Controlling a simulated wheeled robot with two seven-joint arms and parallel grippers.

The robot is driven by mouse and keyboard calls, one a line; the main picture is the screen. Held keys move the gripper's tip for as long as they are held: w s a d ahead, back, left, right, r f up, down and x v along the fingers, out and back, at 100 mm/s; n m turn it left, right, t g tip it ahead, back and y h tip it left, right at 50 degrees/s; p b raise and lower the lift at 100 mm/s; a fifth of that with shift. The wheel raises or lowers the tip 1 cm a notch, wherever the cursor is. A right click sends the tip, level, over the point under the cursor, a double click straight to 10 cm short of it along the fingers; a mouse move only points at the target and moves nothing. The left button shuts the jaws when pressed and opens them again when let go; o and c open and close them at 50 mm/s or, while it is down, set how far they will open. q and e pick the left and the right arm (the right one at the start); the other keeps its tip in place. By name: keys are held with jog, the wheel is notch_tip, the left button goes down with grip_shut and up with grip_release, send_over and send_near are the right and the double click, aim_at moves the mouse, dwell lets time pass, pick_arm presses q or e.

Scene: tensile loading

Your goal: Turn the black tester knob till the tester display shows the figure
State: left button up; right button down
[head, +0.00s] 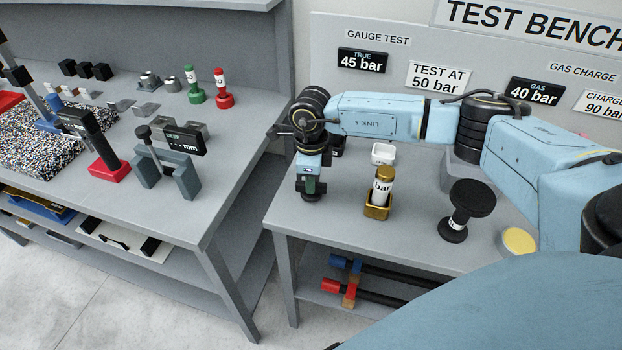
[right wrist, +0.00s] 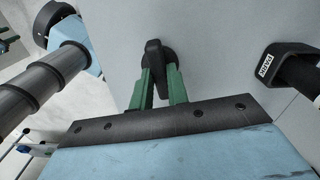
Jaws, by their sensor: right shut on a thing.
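My right gripper (head: 311,187) reaches down from its arm over the grey bench at the right, and its jaws have green fingers. The right wrist view shows the two green fingers (right wrist: 158,82) closed on either side of the black tester knob (right wrist: 154,58), which has a raised bar-shaped grip. In the head view the gripper hides most of the knob, and I cannot read a tester display there. My left gripper is not in view.
A black knobbed post (head: 469,205) is farther right. A gap separates this bench from the left table (head: 215,205).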

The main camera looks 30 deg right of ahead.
jog(key=c, duration=1.4)
grip_release()
jog(key=shift+o, duration=0.2)
jog(key=shift+r, duration=0.15)
notch_tip(320, 180, up, 13)
